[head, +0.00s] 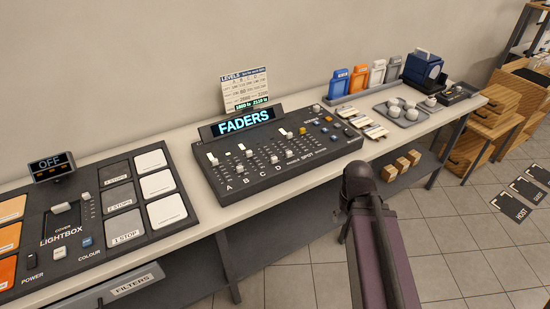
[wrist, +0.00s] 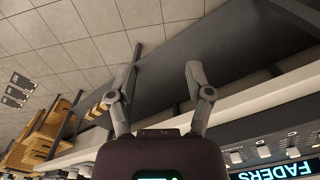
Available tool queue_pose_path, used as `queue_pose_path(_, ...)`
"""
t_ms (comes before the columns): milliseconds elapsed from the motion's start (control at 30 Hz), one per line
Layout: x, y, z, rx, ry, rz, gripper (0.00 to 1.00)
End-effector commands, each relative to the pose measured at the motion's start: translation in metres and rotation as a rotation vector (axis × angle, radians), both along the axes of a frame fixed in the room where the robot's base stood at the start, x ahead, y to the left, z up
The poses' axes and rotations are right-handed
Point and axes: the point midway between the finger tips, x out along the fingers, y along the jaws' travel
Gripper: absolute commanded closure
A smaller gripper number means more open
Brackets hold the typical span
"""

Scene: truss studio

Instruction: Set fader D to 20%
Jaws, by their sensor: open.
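The fader desk (head: 285,175) is a dark console on the white bench, with a lit FADERS display (head: 243,122) at its back. Its lettered slots A to D are on the left half. Fader D's white cap (head: 274,158) appears to sit low in its slot, just above the letter D; its exact setting is too small to read. My gripper (wrist: 163,72) is open and empty in the wrist view, over the bench's front side and shelf, apart from the desk. The head view shows my arm but not clearly the fingers.
Other fader caps (head: 211,158) stand close by on the desk. A levels card (head: 246,90) stands behind it. A lightbox panel (head: 90,215) is to the left.

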Motion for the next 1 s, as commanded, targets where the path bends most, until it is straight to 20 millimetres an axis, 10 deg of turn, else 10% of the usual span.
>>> queue_pose_path(333, 0.063, 0.034, 0.033, 0.000, 0.000, 0.113, 0.31)
queue_pose_path(700, 0.194, 0.145, 0.103, 0.001, -0.001, 0.402, 0.31)
queue_pose_path(1000, 0.252, 0.221, 0.135, 0.001, 0.000, 0.567, 0.31)
